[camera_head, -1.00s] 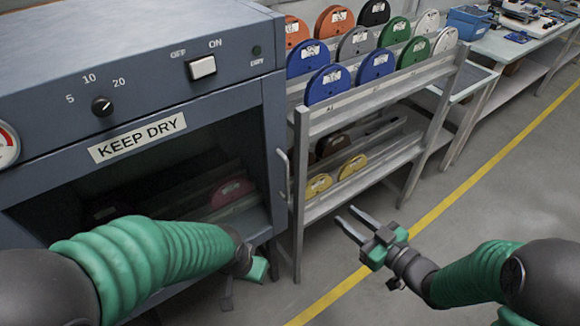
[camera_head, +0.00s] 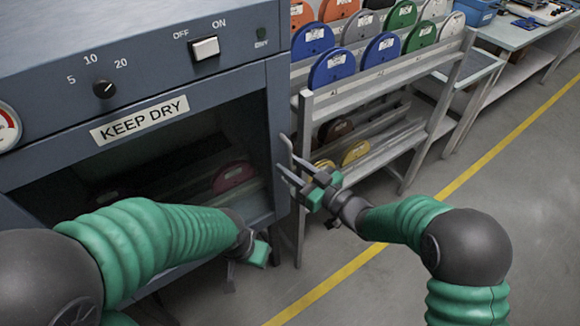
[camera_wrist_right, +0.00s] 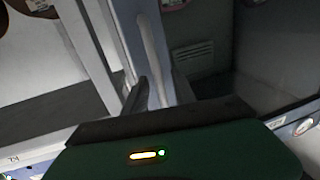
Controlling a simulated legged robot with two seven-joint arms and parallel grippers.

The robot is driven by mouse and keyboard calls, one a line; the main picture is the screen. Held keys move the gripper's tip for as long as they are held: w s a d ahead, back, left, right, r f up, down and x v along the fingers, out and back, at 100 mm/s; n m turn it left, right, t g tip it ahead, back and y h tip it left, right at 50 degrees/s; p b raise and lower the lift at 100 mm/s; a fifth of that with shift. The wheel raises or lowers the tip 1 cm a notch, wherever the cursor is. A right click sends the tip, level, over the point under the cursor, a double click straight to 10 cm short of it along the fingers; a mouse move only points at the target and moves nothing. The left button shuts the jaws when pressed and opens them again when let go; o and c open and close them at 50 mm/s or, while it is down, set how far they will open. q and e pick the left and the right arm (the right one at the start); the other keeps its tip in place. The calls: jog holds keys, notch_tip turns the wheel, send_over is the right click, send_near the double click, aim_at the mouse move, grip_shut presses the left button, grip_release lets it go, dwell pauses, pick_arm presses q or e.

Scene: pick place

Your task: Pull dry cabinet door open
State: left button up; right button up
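The blue-grey dry cabinet (camera_head: 140,60) fills the left of the head view, with a "KEEP DRY" label above a dark front through which its inside shows. I cannot tell whether this is through glass. My right gripper (camera_head: 283,155) is open at the cabinet's right front edge, its two fingers apart and pointing left. The handle is not clear among the fingers in the head view. In the right wrist view a pale upright bar (camera_wrist_right: 152,45), seemingly the handle, stands beside a dark finger; contact is unclear.
A rack (camera_head: 385,85) with several coloured spools stands close to the right of the cabinet, just behind my right gripper. A workbench (camera_head: 525,50) is farther back. The floor (camera_head: 530,190) at right is clear, crossed by a yellow line.

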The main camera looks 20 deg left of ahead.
jog(key=shift+w+a, duration=0.1)
jog(key=shift+a, duration=0.05)
grip_shut()
dwell(1.4)
